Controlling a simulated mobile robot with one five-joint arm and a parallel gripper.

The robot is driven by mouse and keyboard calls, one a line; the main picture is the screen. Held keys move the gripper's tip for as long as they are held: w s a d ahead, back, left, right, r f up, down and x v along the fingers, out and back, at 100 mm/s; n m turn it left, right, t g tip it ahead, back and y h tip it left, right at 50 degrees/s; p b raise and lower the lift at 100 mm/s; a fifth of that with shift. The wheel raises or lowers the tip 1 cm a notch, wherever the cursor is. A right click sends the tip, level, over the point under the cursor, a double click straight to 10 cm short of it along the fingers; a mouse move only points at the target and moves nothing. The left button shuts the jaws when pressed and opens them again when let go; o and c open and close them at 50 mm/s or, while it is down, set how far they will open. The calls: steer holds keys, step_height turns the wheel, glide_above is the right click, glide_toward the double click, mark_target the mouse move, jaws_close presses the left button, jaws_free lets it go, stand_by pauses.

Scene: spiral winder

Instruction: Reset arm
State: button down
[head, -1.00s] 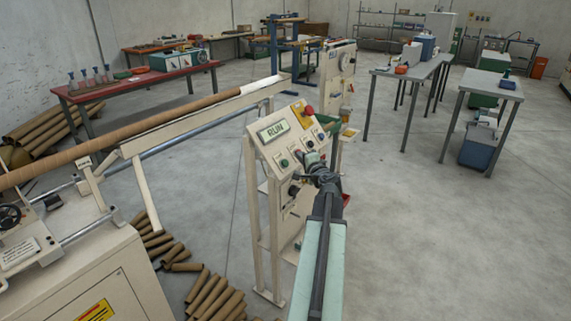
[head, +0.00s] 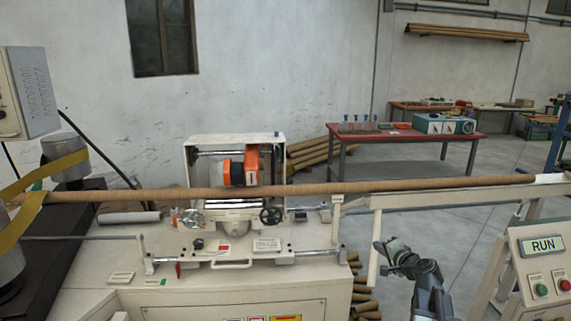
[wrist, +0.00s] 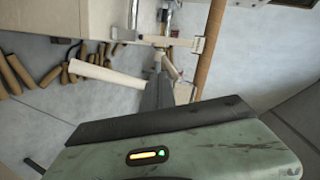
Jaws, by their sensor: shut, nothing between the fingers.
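My gripper (head: 384,248) is in the head view, below the long brown tube and to the left of the control panel (head: 542,262). It is shut and empty, and clear of the panel's buttons. The panel's display reads RUN, with a green button (head: 541,289) and a red button (head: 564,284) below it. In the wrist view my gripper's dark fingers (wrist: 157,92) point away from the greenish wrist housing, with nothing held. The panel does not show clearly in the wrist view.
The brown tube (head: 300,190) runs across the winder (head: 230,290) and along a pale rail (head: 440,197). Loose cardboard tubes (head: 364,292) lie on the floor near my arm. A red table (head: 410,138) stands behind. Open floor lies between it and the rail.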

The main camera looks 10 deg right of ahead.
steer(key=s+a+f+n+g+y+p, duration=0.1)
steer(key=s+a+f+n+g, duration=0.15)
steer(key=a, duration=0.65)
steer(key=s+a+f+n+g+y, duration=0.1)
steer(key=a+f+n+g, duration=0.15)
steer(key=a, duration=0.65)
steer(key=s+a+f+n+g+y+p, duration=0.15)
steer(key=a+n, duration=0.25)
steer(key=a, duration=0.5)
steer(key=s+a+f+n+g+h, duration=0.25)
steer(key=s+f+g, duration=0.25)
steer(key=s, duration=0.4)
steer(key=s+d+f+n+g+h, duration=0.1)
steer(key=s+d+f+g+h, duration=0.1)
steer(key=s+d, duration=0.4)
steer(key=shift+s+d+g+h, duration=0.2)
steer(key=shift+s+g+h, duration=0.15)
steer(key=shift+s+h, duration=0.2)
